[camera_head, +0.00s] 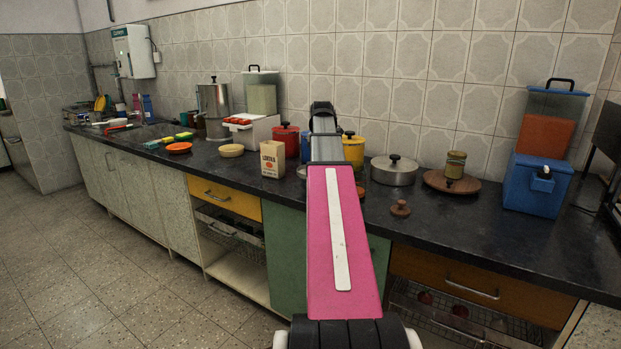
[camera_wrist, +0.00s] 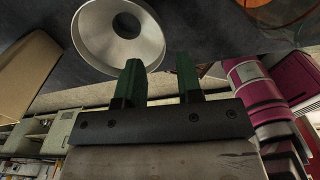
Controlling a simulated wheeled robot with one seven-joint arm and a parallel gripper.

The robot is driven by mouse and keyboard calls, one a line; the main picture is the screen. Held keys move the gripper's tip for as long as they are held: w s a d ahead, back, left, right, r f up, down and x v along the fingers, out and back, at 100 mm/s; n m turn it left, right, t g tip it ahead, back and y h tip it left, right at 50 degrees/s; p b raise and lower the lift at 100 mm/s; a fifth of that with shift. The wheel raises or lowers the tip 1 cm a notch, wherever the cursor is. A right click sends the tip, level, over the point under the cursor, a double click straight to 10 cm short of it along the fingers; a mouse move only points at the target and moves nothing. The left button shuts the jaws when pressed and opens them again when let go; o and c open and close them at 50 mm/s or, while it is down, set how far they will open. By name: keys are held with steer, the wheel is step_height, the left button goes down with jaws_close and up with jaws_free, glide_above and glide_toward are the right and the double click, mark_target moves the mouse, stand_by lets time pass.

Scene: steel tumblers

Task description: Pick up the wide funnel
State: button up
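The wide funnel (camera_wrist: 151,45) shows in the wrist view as a pale metal cone with a broad rim and a dark round hole in its middle, on the dark counter. My gripper (camera_wrist: 159,62) has two green fingers, spread apart with nothing between them. The fingertips lie close to the funnel's rim in the picture; I cannot tell whether the left one touches it. In the head view my pink arm hides the gripper and most or all of the funnel.
A tan carton (camera_head: 272,160) stands left of my arm. A red pot (camera_head: 286,140) is behind it, and a yellow pot (camera_head: 353,151) and lidded steel pan (camera_head: 394,172) are to the right. The dark counter (camera_head: 470,220) is clear there.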

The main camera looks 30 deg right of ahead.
steer(key=shift+w+f, duration=0.15)
steer(key=shift+f, duration=2.6)
jaws_close()
